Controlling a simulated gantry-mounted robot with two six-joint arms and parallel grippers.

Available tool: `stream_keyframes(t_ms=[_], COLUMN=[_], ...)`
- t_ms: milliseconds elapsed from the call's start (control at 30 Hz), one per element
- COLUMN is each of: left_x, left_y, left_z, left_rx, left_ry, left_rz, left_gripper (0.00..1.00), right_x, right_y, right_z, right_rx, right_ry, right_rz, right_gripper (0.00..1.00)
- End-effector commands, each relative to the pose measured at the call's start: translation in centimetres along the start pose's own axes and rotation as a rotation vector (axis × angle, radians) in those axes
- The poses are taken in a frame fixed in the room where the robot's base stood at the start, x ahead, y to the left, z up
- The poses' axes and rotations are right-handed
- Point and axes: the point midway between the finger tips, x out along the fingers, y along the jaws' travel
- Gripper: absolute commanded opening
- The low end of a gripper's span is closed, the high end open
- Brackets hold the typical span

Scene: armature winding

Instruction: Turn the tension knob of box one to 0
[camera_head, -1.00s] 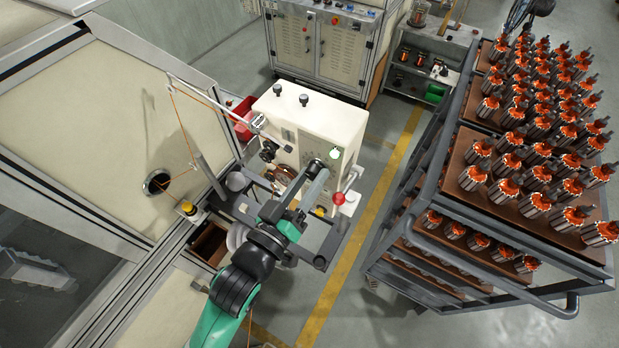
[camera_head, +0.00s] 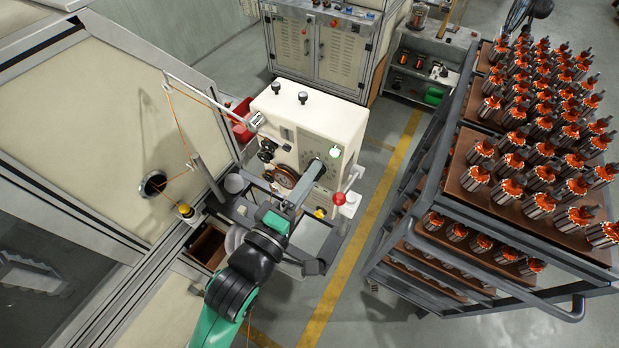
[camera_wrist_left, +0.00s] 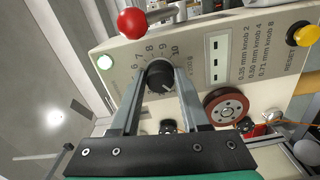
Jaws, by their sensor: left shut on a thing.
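The box (camera_head: 335,120) is a cream winding machine in the middle of the head view. Its front panel (camera_wrist_left: 120,66) fills much of the left wrist view, with a printed dial on which 6 to 10 are readable. The dark tension knob (camera_wrist_left: 160,78) sits below these numbers; its exact setting is hard to read. My left gripper (camera_wrist_left: 161,85) is shut on the knob, one finger on each side. In the head view the left gripper (camera_head: 312,180) reaches the panel and hides most of the knob. No right gripper shows.
A red ball lever (camera_head: 339,199) stands beside the panel; it also shows in the left wrist view (camera_wrist_left: 132,23). A red-rimmed wheel (camera_wrist_left: 227,107) and a yellow reset button (camera_wrist_left: 304,35) are close by. A rack of armatures (camera_head: 480,215) stands right.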

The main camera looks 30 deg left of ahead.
Motion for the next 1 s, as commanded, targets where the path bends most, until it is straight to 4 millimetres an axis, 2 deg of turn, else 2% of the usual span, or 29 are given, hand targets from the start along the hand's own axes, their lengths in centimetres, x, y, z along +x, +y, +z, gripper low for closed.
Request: stream_keyframes(t_ms=[333, 833, 867, 1000], left_x=[-0.01, -0.01, -0.01, -0.01], left_y=[0.10, 0.12, 0.12, 0.09], left_z=[-0.02, -0.02, -0.01, -0.01], left_rx=[-0.131, -0.148, -0.148, -0.148], left_ry=[0.000, 0.000, 0.000, 0.000], left_rz=[0.002, 0.002, 0.002, 0.001], left_gripper=[0.00, 0.00, 0.51, 0.75], right_x=[-0.18, -0.19, -0.19, -0.19], right_y=[0.00, 0.00, 0.00, 0.00], right_z=[0.17, 0.18, 0.18, 0.17], right_rx=[0.000, 0.000, 0.000, 0.000], right_ry=[0.000, 0.000, 0.000, 0.000], right_rz=[0.000, 0.000, 0.000, 0.000], right_gripper=[0.50, 0.50, 0.50, 0.50])
